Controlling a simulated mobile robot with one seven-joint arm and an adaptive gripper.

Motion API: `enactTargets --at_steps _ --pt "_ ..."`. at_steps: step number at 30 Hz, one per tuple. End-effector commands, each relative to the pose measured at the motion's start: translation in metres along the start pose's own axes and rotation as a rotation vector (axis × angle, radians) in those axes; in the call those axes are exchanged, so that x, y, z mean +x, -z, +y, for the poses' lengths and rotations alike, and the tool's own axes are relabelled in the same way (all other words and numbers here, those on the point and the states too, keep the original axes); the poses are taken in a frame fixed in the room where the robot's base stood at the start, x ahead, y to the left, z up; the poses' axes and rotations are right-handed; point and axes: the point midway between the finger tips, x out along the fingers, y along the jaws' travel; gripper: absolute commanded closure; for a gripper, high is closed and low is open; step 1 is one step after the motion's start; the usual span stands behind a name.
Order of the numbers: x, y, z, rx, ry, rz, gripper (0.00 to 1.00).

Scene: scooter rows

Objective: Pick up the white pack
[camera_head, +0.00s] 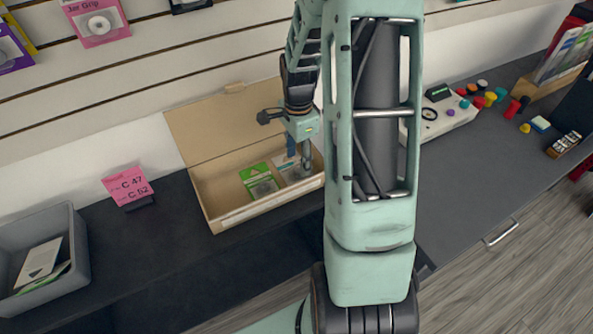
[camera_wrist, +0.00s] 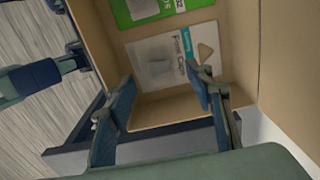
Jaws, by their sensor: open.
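The white pack (camera_head: 293,167) lies in an open cardboard box (camera_head: 212,205), towards its right end and partly hidden by my gripper in the head view. In the wrist view the white pack (camera_wrist: 162,60) lies flat on the box floor, with print and a small triangle on its face. A green pack (camera_head: 258,180) lies beside it on the left; the green pack also shows in the wrist view (camera_wrist: 135,10). My gripper (camera_head: 299,160) is over the right part of the box. In the wrist view its two blue fingers (camera_wrist: 160,92) are apart, with nothing between them.
The box lid (camera_head: 225,120) stands open against the wall. A grey bin (camera_head: 75,265) with packs and a pink price sign (camera_head: 128,188) stand to the left. A white device (camera_head: 445,118) and several coloured pieces are to the right. The dark counter (camera_head: 160,255) is otherwise clear near the box.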

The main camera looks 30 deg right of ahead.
Motion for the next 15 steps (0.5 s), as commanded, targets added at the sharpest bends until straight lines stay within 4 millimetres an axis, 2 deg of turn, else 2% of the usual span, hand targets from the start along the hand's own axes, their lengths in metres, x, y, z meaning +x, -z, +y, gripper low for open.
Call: enactTargets --at_steps 3,6,15 --pt "0.020 0.000 0.002 0.000 -0.004 -0.002 0.52" --pt "0.031 0.000 0.001 0.000 -0.003 -0.001 0.52" --pt "0.035 0.000 0.001 -0.001 0.000 0.000 0.52"
